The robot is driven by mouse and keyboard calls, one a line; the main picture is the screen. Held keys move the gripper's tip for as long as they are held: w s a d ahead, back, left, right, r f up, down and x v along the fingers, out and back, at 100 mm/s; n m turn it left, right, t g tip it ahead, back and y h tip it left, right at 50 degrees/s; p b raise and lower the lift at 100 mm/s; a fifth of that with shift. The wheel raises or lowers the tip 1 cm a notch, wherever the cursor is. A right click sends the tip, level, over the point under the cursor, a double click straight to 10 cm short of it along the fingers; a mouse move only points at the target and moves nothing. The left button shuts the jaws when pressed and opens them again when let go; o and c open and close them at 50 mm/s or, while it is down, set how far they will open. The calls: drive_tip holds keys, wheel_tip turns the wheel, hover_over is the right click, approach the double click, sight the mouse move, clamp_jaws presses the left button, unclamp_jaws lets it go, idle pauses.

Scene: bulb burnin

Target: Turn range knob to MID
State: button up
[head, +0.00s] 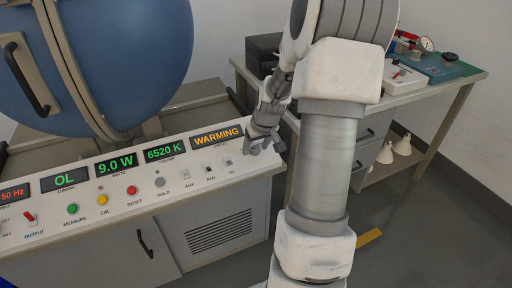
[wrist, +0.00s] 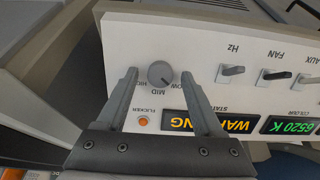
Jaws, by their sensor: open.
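The range knob (wrist: 160,73) is a small round grey knob on the white panel, with HIGH, MID and LOW printed around it in the wrist view. Its dark pointer mark seems to aim at the lower right, toward LOW rather than MID. My gripper (wrist: 158,75) is open, with one finger on each side of the knob in the picture and a gap on both sides. I cannot tell how far the fingertips are above the panel. In the head view my gripper (head: 263,146) is over the panel's right end and hides the knob.
Toggle switches, including Hz (wrist: 231,70) and FAN (wrist: 275,74), stick up beside the knob. A large blue sphere (head: 130,60) stands behind the panel. A side bench (head: 455,84) is at the right.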

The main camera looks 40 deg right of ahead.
clamp_jaws()
drive_tip(key=shift+m, duration=0.4)
drive_tip(key=m+p, duration=0.1)
drive_tip(key=m, duration=0.2)
drive_tip(key=shift+m+p, duration=0.3)
drive_tip(key=shift+m, duration=0.1)
drive_tip(key=m, duration=0.5)
drive_tip(key=shift+s+d+t+y, duration=0.1)
drive_tip(key=shift+s+t+y, duration=0.05)
drive_tip(key=shift+t+y, duration=0.15)
unclamp_jaws()
